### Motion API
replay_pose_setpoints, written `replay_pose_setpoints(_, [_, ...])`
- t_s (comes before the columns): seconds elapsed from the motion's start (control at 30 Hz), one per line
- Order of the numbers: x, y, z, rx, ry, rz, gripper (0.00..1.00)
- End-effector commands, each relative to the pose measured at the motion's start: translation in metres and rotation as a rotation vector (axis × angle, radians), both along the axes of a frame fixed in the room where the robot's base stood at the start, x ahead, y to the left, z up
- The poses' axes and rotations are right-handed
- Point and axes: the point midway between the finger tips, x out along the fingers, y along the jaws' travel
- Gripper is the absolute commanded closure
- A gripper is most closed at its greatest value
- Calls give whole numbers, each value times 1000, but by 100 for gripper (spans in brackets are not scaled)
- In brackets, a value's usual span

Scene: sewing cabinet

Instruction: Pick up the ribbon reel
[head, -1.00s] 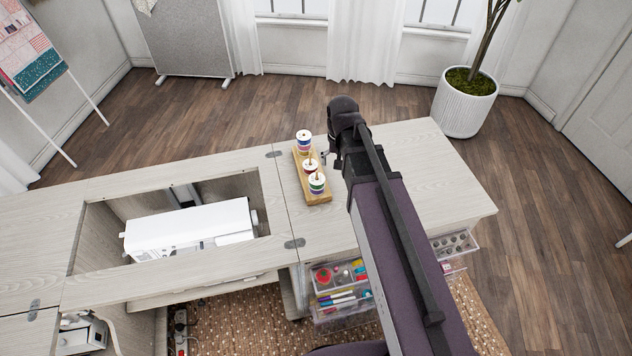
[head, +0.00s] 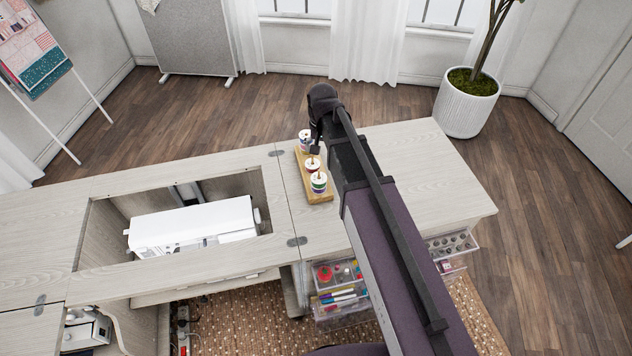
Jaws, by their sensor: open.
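Several small ribbon reels stand in a row on a wooden stand (head: 323,196) on the cabinet top. The nearest reel (head: 318,181) has a green and white side, a middle reel (head: 312,164) shows red, and the far reel (head: 304,140) has a blue and white side. I cannot tell which one the task means. My gripper (head: 315,150) is open, beside and above the far reel, at its right side. It partly covers that reel, and I cannot tell whether it touches. Its fingers are small and dark in this view.
The cabinet top (head: 410,180) is bare right of my arm. Left of the stand is an opening with a white sewing machine (head: 190,228) sunk in it. Open clear drawers (head: 340,290) with sewing supplies stick out at the front. A potted plant (head: 466,100) stands behind, right.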

Motion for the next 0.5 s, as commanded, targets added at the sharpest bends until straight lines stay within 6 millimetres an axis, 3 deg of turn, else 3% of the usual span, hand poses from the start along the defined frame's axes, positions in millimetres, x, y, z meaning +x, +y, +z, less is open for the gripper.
replay_pose_setpoints(0.5, [-1, 3, -42, 0, 0, 4, 0])
